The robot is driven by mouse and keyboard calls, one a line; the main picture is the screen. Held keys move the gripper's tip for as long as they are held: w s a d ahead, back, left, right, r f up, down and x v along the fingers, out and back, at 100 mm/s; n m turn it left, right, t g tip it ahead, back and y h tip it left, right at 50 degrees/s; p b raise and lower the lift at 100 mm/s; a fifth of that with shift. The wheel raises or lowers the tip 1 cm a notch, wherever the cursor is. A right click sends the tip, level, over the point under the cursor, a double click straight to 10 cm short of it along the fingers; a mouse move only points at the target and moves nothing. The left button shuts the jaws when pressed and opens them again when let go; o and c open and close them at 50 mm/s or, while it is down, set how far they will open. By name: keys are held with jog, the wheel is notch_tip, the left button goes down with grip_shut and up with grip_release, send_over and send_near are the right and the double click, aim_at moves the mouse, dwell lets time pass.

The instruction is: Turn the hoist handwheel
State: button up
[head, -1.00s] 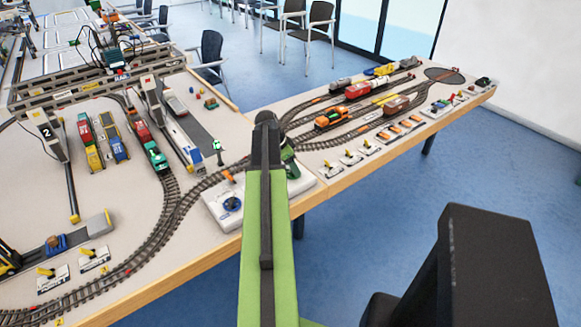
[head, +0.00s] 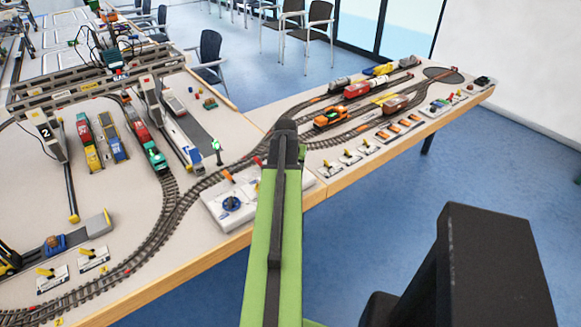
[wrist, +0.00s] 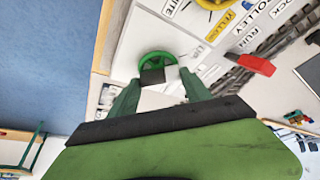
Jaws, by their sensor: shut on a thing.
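In the wrist view, the green hoist handwheel (wrist: 157,58) sits on a white panel at upper centre. My gripper (wrist: 161,80) reaches it from below, with a green finger on each side of the wheel's near part. It is shut on the wheel; a dark block shows between the fingertips and covers part of the rim. In the head view my green arm reaches over the table's front edge and hides the handwheel and my fingertips.
A red lever (wrist: 256,65) stands right of the handwheel in the wrist view. Tracks, a gantry crane (head: 95,85) and trains (head: 150,145) lie behind and left. Blue floor is open in front.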

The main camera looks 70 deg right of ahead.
jog(key=shift+w+d+n+t, duration=0.15)
jog(key=shift+n+t, duration=0.25)
jog(key=shift+n, duration=0.4)
jog(key=o, duration=1.4)
jog(key=shift+c, duration=0.2)
jog(key=shift+r+p, duration=0.35)
jog(key=shift+p, duration=0.05)
jog(key=p+v, duration=1.5)
jog(key=v, duration=0.1)
jog(key=shift+a+r, duration=0.2)
jog(key=shift+r, duration=0.15)
